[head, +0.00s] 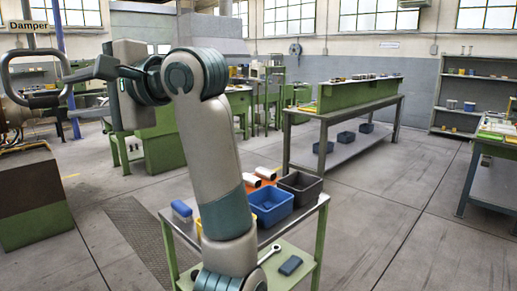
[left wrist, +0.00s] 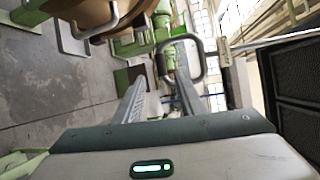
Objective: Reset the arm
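My left arm rises through the middle of the head view, and its gripper (head: 88,76) points left at the upper left. In the left wrist view its two fingers (left wrist: 160,92) are apart with nothing clearly held between them. A grey loop-shaped handle (left wrist: 203,62) shows just past the fingertips. The same dark loop (head: 35,102) is at the far left of the head view, overlapping the fingers; I cannot tell whether they touch. My right gripper is in neither view.
A low cart below my arm carries a blue bin (head: 270,207), a dark bin (head: 300,188) and a wrench (head: 270,254). A green-topped workbench (head: 355,95) stands behind. A brown-topped green block (head: 30,195) is at left. Open floor (head: 390,200) lies to the right.

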